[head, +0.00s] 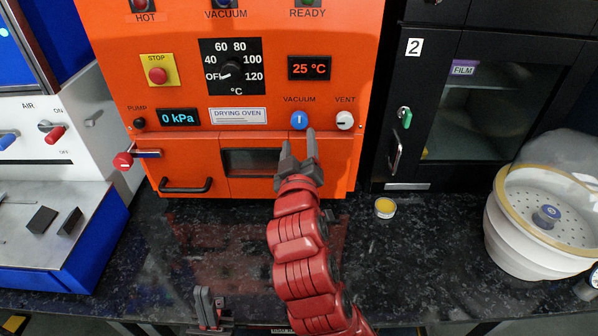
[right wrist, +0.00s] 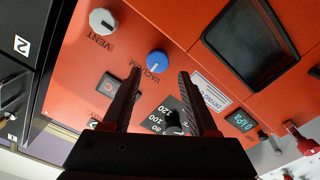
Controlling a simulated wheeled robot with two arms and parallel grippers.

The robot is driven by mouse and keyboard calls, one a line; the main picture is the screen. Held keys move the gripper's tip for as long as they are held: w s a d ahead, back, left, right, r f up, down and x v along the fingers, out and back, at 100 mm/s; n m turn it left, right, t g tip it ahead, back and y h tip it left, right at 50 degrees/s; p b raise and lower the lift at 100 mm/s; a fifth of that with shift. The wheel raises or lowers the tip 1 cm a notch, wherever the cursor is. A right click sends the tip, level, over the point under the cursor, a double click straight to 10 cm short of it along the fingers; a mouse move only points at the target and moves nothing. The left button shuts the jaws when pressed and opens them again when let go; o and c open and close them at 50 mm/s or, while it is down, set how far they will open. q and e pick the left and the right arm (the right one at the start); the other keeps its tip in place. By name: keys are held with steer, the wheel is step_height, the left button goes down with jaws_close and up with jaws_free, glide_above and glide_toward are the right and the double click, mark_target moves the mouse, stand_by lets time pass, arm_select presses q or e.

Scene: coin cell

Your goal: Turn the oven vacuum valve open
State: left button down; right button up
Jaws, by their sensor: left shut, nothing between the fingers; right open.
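The orange drying oven (head: 250,160) has a blue vacuum valve knob (head: 299,120) on its front, with a white mark that looks upright. The knob also shows in the right wrist view (right wrist: 157,63). My right gripper (head: 298,141) is open, its fingers pointing at the oven front just below the knob. In the right wrist view my right gripper (right wrist: 160,71) has the knob between the lines of its fingertips; I cannot tell whether they touch it. The pressure display (head: 179,117) reads 0 kPa. My left gripper (head: 208,308) is shut and empty, low at the counter's front edge.
The white vent knob (head: 345,120) sits close to the right of the vacuum knob. A red-tipped lever (head: 124,160) sticks out at the oven's left. A black cabinet (head: 450,120), a small yellow-topped tin (head: 385,207) and a white round vessel (head: 520,235) stand to the right.

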steer(key=s+p, duration=1)
steer(key=p, duration=0.3)
steer(key=shift+s+r, duration=0.25)
